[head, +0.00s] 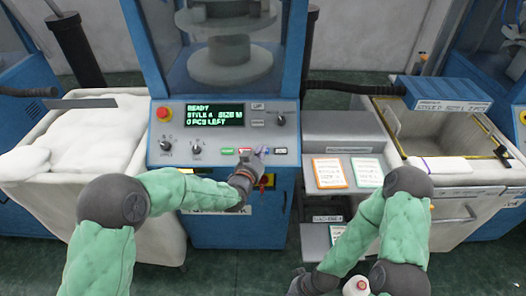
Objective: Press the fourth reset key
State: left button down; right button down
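The blue knitting machine's grey control panel (222,132) faces me in the middle of the head view. Its lit display (214,115) reads READY, STYLE A, SIZE M, 0 PCS LEFT. A row of small keys runs along the panel's lower part: a green key (227,151), a red key (244,150), and a dark key (281,151) at the right end. My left gripper (262,154) is at this row, between the red and dark keys, and hides part of it. I cannot tell whether it touches a key or whether its fingers are shut.
A red stop button (163,114) and two knobs sit on the panel's left. A bin of white fabric (95,140) stands left. Right are a shelf with an orange-edged card (329,172) and a green-edged card (367,171), then an open bin (445,142).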

pick_arm(q)
jog(key=shift+s+r+p, duration=0.3)
jog(key=shift+s+r, duration=0.2)
jog(key=shift+r, duration=0.05)
jog(key=shift+s+r+p, duration=0.35)
jog(key=shift+r+p, duration=0.05)
jog(key=shift+r, duration=0.25)
jog(key=s+r+p, duration=0.1)
jog(key=s+r, duration=0.1)
jog(key=shift+s+r+p, duration=0.2)
jog(key=shift+r+p, duration=0.15)
jog(key=shift+p, duration=0.05)
dwell(0.4)
